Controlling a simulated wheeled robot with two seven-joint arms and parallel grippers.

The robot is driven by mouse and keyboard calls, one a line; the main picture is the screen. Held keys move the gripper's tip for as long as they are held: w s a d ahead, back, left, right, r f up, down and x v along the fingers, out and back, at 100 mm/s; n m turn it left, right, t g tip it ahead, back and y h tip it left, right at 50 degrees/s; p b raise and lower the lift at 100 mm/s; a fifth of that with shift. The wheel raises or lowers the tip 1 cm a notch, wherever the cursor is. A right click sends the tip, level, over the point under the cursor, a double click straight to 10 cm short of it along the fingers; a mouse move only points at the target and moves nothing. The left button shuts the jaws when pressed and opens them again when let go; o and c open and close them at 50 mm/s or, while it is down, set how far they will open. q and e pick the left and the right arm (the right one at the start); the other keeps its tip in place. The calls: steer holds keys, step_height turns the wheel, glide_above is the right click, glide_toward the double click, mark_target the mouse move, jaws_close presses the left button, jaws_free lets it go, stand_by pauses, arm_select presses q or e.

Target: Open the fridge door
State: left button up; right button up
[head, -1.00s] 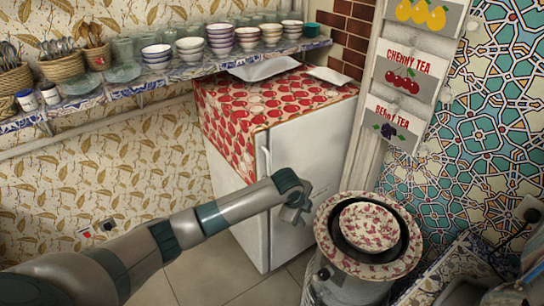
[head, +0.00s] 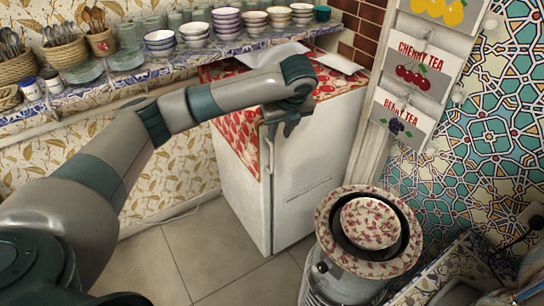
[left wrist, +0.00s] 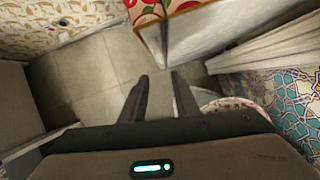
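The white fridge (head: 300,180) stands against the wall, with a red apple-print cloth over its top. Its door (head: 325,160) looks closed. The upright handle (head: 268,155) runs along the door's left edge, its top end partly hidden by my gripper. My left gripper (head: 286,128) is by the upper left of the door, near the handle's top. In the left wrist view its two fingers (left wrist: 159,78) are apart with nothing between them, and the fridge (left wrist: 192,42) lies beyond their tips. Whether a finger touches the handle cannot be told. My right gripper is not in view.
A samovar with a patterned bowl (head: 370,222) on top stands right of the fridge, near the door. A shelf (head: 180,65) with bowls and baskets runs along the wall above. Tiled floor (head: 215,260) is clear left of the fridge.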

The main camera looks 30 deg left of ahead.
mark_target(272, 155)
arm_select(q)
steer(key=shift+f, duration=0.1)
steer(key=p+x, duration=0.4)
steer(key=x, duration=1.3)
steer(key=shift+w+f, duration=0.1)
jaws_close()
